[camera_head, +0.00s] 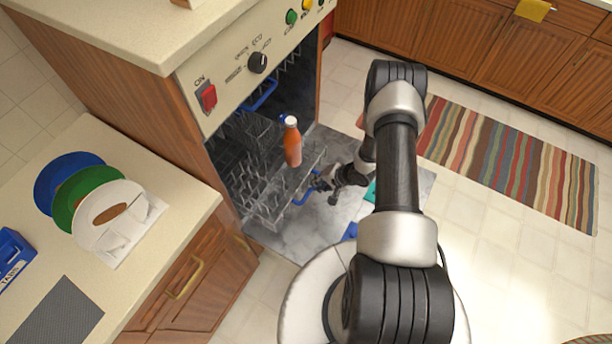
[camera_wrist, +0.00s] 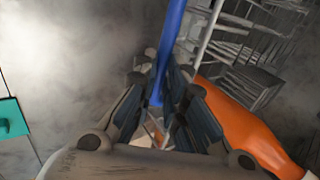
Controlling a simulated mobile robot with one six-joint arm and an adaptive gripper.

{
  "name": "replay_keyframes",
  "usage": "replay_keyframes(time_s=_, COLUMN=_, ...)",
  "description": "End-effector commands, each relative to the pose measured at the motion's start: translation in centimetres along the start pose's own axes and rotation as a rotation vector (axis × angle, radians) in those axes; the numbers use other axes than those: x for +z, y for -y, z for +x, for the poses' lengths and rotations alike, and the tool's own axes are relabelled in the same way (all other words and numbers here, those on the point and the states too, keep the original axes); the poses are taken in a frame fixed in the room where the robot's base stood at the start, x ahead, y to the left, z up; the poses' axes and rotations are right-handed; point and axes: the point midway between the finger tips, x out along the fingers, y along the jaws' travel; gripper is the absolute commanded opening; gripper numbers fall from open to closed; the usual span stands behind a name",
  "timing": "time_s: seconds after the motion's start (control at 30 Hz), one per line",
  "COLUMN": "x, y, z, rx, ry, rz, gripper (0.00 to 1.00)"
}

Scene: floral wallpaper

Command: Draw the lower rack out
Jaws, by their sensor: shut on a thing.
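The lower rack (camera_head: 268,196) is a grey wire basket low in the open dishwasher, with its front end over the lowered door. It has a blue handle (camera_head: 305,195) along its front, which shows as a blue bar in the wrist view (camera_wrist: 173,38). My gripper (camera_head: 322,184) is at the front of the rack. In the wrist view my gripper (camera_wrist: 164,92) is shut on the blue handle, with its fingers on either side of the bar. An orange bottle (camera_head: 292,148) with a white top stands in the rack; its orange side is close beside my fingers in the wrist view (camera_wrist: 238,122).
The lowered grey door (camera_head: 280,240) lies flat under the rack and carries a teal piece (camera_wrist: 12,120). An upper rack with a blue handle (camera_head: 264,95) is inside above. A counter with plates (camera_head: 85,195) stands left. A striped rug (camera_head: 510,165) lies on open floor right.

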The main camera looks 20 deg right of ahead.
Motion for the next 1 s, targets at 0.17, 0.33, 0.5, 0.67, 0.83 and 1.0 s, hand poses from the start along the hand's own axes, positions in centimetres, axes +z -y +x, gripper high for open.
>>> replay_keyframes(time_s=0.17, x=0.0, y=-3.1, z=-2.0, rx=0.005, ry=-0.001, rz=0.006, gripper=0.00)
replay_keyframes(time_s=0.33, x=0.0, y=-5.5, z=-3.6, rx=0.005, ry=0.000, rz=0.006, gripper=0.00)
replay_keyframes(time_s=0.5, x=0.0, y=-7.5, z=-4.9, rx=0.005, ry=0.000, rz=0.004, gripper=0.00)
replay_keyframes(time_s=0.67, x=0.0, y=-8.9, z=-5.8, rx=0.004, ry=0.000, rz=0.003, gripper=0.00)
replay_keyframes(time_s=0.83, x=0.0, y=-9.7, z=-6.3, rx=0.005, ry=0.001, rz=0.001, gripper=0.00)
replay_keyframes(time_s=1.0, x=0.1, y=-9.9, z=-6.5, rx=0.005, ry=0.001, rz=0.000, gripper=0.00)
